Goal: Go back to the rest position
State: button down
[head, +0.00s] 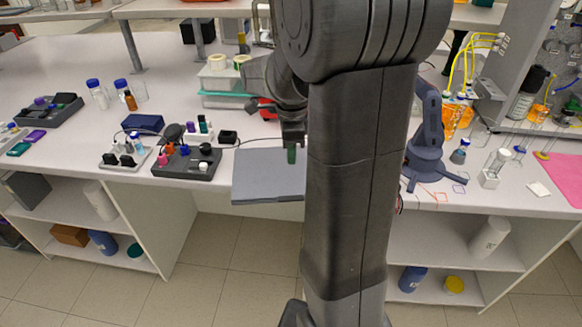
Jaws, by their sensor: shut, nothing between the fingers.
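My arm rises through the middle of the head view and hides part of the bench behind it. My gripper (291,155) hangs left of the arm column, pointing down.
A black block with several knobs (187,163) lies left of the panel. White boxes (222,80) stand behind. A small blue robot arm (425,150), bottles and glassware stand right. Shelves lie under the bench (330,40), with tiled floor in front.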

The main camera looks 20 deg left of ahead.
aim_at(292, 199)
jog(key=shift+r, duration=0.35)
notch_tip(292, 199, down, 13)
jog(key=shift+s+a+r+b, duration=0.1)
jog(key=shift+r+b, duration=0.1)
jog(key=shift+b, duration=0.1)
jog(key=shift+d+f, duration=0.2)
jog(key=shift+f, duration=0.2)
